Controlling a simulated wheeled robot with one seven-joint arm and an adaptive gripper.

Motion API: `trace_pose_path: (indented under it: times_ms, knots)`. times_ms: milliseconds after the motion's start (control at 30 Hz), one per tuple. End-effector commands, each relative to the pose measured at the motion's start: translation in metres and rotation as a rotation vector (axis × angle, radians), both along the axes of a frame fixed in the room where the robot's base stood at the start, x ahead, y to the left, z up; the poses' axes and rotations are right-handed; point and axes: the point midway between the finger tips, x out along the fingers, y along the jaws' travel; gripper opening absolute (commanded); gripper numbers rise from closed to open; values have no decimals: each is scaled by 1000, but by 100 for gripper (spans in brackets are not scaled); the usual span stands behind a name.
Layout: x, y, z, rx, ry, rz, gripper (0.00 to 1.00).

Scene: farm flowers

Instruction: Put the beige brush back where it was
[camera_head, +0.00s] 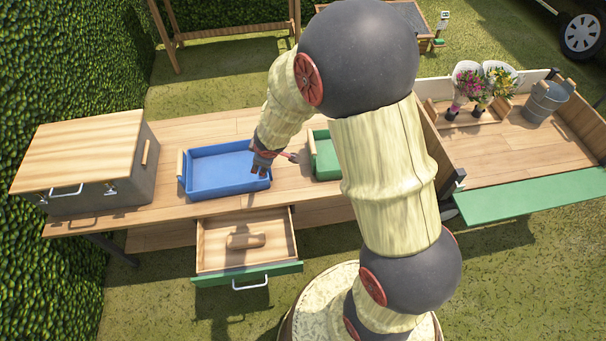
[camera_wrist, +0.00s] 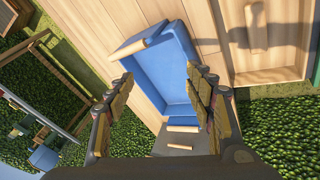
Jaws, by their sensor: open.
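A beige-brown rounded piece (camera_head: 245,241), which looks like the brush, lies inside the open wooden drawer (camera_head: 212,243) below the table. The same piece also shows in the wrist view (camera_wrist: 257,24), at the top right; its bristles cannot be made out. My gripper (camera_head: 260,171) hangs over the right part of the blue tray (camera_head: 193,176), behind and above the drawer. In the wrist view, its two fingers (camera_wrist: 160,105) are spread apart with nothing between them, and the blue tray (camera_wrist: 150,72) shows beyond them.
A grey box with a wooden lid (camera_head: 80,155) stands at the table's left end. A green tray (camera_head: 325,158) is right of the blue one, partly hidden by my arm. Flowers (camera_head: 470,85) and a metal bucket (camera_head: 545,100) stand on the right-hand table. A hedge borders the left.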

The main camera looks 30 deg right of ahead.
Motion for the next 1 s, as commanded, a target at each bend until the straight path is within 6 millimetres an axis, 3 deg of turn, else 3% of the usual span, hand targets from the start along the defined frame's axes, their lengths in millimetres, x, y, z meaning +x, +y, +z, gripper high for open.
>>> trace_pose_path:
  times_ms: [33,100,267,400,533,700,833,1000]
  knots:
    - [-2,-11,36,-11,-36,-65,54]
    - [-13,-26,75,-18,-63,-160,54]
    - [-58,-47,153,10,-101,-362,54]
    - [-112,-51,203,81,-107,-512,54]
    - [-169,-41,236,178,-91,-619,54]
    - [-234,-17,258,312,-49,-691,54]
    - [-264,-1,265,382,-21,-708,54]
    - [-277,7,267,414,-5,-711,54]
